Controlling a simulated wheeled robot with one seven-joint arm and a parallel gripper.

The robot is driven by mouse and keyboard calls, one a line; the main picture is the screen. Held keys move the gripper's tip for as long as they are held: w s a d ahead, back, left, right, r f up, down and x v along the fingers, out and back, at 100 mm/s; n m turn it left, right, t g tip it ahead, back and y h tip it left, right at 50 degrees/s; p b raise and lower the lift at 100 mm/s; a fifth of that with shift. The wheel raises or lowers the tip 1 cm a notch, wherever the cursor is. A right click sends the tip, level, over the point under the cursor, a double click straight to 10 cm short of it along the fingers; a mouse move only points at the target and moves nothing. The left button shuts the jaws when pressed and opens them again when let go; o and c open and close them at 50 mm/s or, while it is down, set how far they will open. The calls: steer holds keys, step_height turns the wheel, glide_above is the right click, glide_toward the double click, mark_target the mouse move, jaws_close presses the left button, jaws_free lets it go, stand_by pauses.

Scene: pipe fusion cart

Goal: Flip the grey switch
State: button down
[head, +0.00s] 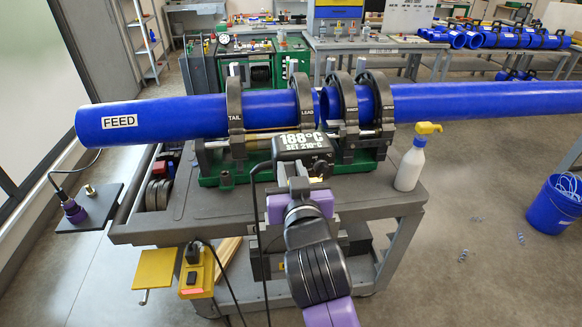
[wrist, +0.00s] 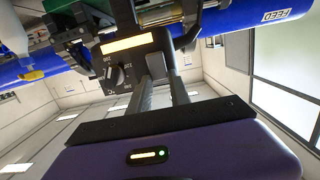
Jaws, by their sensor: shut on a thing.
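The black heater box (head: 303,146), with a display reading 188°C and SET 210°C, stands in front of the blue pipe clamps. My gripper (head: 293,170) is at the front of this box. In the wrist view the box shows upside down, with a lit yellow display (wrist: 130,43) and a black dial knob (wrist: 115,76). The fingers (wrist: 160,70) reach to the box beside the dial, close together and shut on a small part there.
Blue pipes (head: 170,118) run across the cart in several dark clamps. A white spray bottle (head: 410,165) stands on the cart (head: 190,218) at right. A yellow box (head: 197,272) with a black rocker hangs at the front left, with cables near my arm.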

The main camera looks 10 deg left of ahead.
steer(key=c, duration=1.2)
jaws_free()
steer(key=b+v, duration=0.1)
steer(key=v, duration=0.7)
steer(key=shift+b, duration=0.35)
